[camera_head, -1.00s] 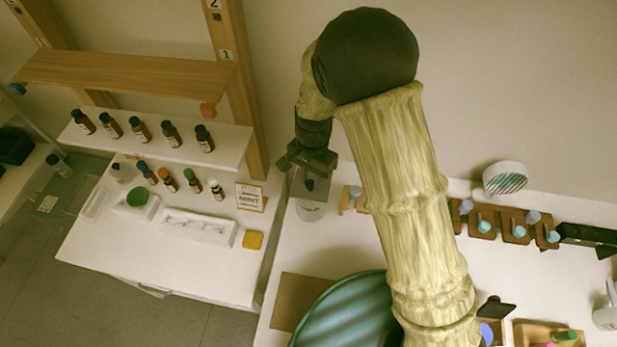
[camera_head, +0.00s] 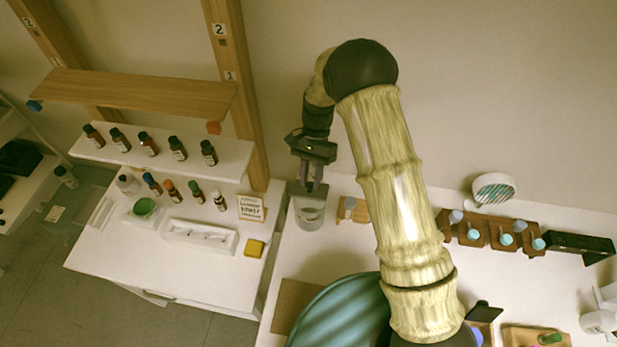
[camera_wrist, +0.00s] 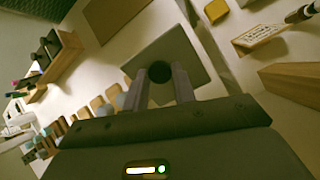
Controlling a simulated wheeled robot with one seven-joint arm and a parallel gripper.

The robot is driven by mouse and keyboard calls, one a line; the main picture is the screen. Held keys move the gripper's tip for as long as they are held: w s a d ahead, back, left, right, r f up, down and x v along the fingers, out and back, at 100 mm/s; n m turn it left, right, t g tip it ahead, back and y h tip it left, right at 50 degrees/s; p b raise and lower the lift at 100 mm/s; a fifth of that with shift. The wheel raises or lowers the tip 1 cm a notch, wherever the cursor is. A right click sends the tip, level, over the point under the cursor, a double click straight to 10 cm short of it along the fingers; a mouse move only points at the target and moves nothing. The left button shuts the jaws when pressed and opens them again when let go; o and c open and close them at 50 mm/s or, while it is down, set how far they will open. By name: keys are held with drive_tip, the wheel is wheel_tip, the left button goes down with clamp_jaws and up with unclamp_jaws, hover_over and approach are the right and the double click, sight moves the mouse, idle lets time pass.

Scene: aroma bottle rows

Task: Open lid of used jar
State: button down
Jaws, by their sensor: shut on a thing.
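The used jar (camera_head: 308,219) is a greyish, see-through jar standing at the left end of the white counter. My gripper (camera_head: 309,188) points down right over its top in the head view. In the wrist view, my gripper (camera_wrist: 162,84) is shut with its two fingers on either side of a dark round knob (camera_wrist: 162,73). The knob sits in the middle of a flat, grey, square lid (camera_wrist: 186,55). The fingers hide part of the lid, and the lid hides the jar in the wrist view. I cannot tell whether the lid touches the jar rim.
A wooden holder (camera_head: 353,210) stands close right of the jar. A brown mat (camera_head: 292,300) and a striped teal round thing (camera_head: 345,312) lie nearer. Left is a white table with a yellow block (camera_head: 254,248), a sign (camera_head: 250,208) and a bottle shelf (camera_head: 225,160).

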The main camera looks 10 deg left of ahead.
drive_tip(key=shift+r, duration=0.1)
drive_tip(key=c, duration=1.1)
unclamp_jaws()
drive_tip(key=shift+c, duration=0.2)
wheel_tip(320, 180, up, 10)
drive_tip(key=b, duration=0.4)
drive_tip(key=shift+d, duration=0.15)
drive_tip(key=s+d+f+n+t+b, duration=0.2)
drive_tip(key=s+d+t, duration=0.2)
drive_tip(key=d, duration=0.7)
drive_tip(key=s+d+f+n+t+b, duration=0.1)
drive_tip(key=s+d+t, duration=0.4)
drive_tip(key=d, duration=0.6)
drive_tip(key=shift+s+d+f+n+b, duration=0.25)
drive_tip(key=shift+s+f+n+b, duration=0.15)
drive_tip(key=shift+s+n+b, duration=0.65)
drive_tip(key=shift+w, duration=0.2)
